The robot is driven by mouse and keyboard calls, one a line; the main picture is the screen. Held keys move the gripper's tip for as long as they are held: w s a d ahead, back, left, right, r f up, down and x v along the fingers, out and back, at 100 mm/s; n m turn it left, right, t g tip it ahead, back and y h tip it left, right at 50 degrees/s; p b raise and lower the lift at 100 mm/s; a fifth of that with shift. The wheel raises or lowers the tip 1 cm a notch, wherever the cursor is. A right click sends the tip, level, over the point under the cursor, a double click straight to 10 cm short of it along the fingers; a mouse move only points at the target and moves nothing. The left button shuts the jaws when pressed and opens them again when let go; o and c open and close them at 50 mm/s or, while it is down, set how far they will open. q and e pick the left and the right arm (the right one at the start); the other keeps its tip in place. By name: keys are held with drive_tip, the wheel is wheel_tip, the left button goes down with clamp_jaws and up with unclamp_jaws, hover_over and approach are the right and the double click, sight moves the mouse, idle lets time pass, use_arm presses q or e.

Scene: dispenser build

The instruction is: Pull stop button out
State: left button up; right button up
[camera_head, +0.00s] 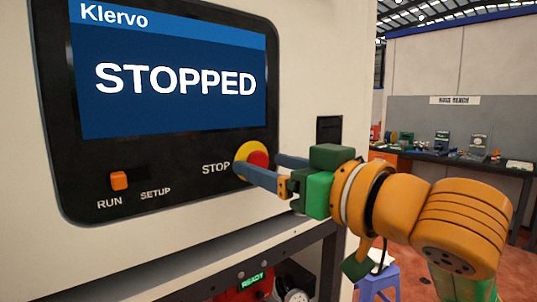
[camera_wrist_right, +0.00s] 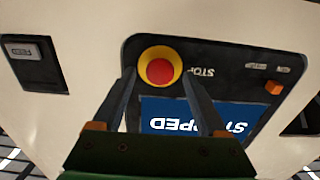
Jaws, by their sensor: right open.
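The stop button (camera_head: 258,157) has a red cap on a yellow collar, beside the word STOP on the black control panel (camera_head: 190,190). The screen (camera_head: 170,70) reads STOPPED. My right gripper (camera_head: 257,166) comes from the right, open, with its two blue-grey fingers reaching to the button. The near finger covers part of the button's lower edge in the head view. In the wrist view the button (camera_wrist_right: 160,72) lies at and just beyond the tips of my right gripper (camera_wrist_right: 157,76), between them. I cannot tell whether the fingers touch it. My left gripper is out of view.
An orange RUN/SETUP switch (camera_head: 119,180) sits at the panel's lower left. A FEED button (camera_wrist_right: 34,62) shows in the wrist view. Below the machine is a dark frame (camera_head: 325,255) with a green READY display (camera_head: 252,280). A workbench (camera_head: 450,158) stands far behind at right.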

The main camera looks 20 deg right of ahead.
drive_tip(key=shift+w+a+f, duration=0.2)
drive_tip(key=shift+w, duration=0.3)
drive_tip(key=shift+s+d+r, duration=0.1)
drive_tip(key=shift+s+d, duration=0.05)
drive_tip(key=shift+s, duration=0.15)
drive_tip(key=c, duration=0.9)
clamp_jaws()
drive_tip(key=shift+w, duration=0.1)
